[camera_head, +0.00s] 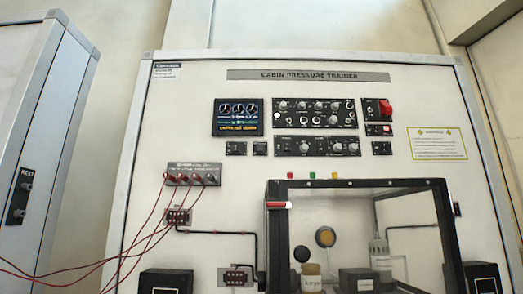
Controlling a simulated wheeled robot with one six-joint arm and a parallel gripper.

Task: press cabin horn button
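A large white board (180,100) titled "CABIN PRESSURE TRAINER" stands upright ahead and leans slightly in the picture. Its upper middle bears a display with gauges (238,117), two black control panels with knobs and switches, the upper one (314,105) and the lower one (317,146), and a red guarded switch (385,108). Small black modules sit below the display and at right. Labels are too small to read, so I cannot tell which control is the cabin horn button. My gripper is not visible.
A glass-fronted chamber with a black frame (345,183) and red handle (279,205) juts out at lower right. Red cables (130,247) hang across the lower left from a jack panel (193,174). A grey cabinet (40,130) stands at left. The space before the upper controls looks clear.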

